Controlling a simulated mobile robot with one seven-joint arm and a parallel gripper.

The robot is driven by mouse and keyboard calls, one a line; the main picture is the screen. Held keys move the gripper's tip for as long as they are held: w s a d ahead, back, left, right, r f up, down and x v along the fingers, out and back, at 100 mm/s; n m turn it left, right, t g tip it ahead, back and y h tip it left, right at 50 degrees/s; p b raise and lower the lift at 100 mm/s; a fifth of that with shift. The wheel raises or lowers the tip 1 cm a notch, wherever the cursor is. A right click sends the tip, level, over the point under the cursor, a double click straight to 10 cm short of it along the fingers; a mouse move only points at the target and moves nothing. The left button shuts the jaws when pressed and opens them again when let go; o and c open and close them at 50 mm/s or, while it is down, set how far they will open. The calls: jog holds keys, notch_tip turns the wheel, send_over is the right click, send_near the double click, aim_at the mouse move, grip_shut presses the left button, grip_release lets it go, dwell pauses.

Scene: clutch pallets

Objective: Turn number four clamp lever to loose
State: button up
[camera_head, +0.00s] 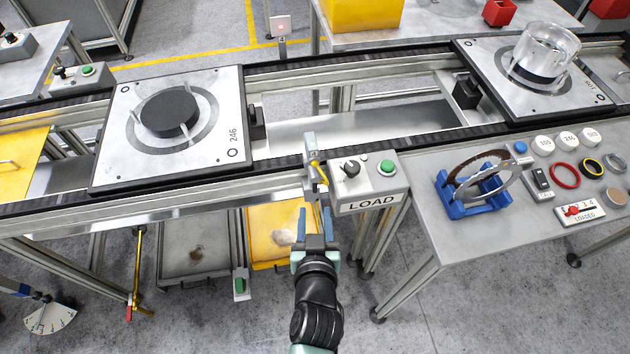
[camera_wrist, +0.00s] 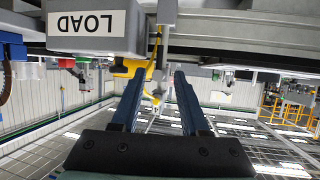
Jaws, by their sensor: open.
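My gripper (camera_head: 315,218) is open and empty, pointing up toward the front rail of the conveyor, just left of the LOAD box. In the wrist view its two blue fingers (camera_wrist: 157,85) stand apart. A yellow lever (camera_head: 319,173) on a grey bracket shows just beyond the fingertips; in the wrist view the yellow part (camera_wrist: 135,68) appears near the left fingertip, with a gap between the fingers. Another yellow lever with a red end (camera_head: 137,272) hangs under the conveyor at left. I cannot read a number four on either lever, nor a loose mark.
The LOAD box (camera_head: 368,182), with black knob and green button, stands close right of my gripper. Pallet 246 (camera_head: 120,160) sits on the conveyor (camera_head: 290,165) at left. The right table (camera_head: 440,240) holds a blue stand and rings.

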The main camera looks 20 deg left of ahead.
aim_at(315, 189)
jog(key=x, duration=1)
jog(key=shift+w+a, duration=0.1)
jog(key=shift+w, duration=0.2)
grip_shut()
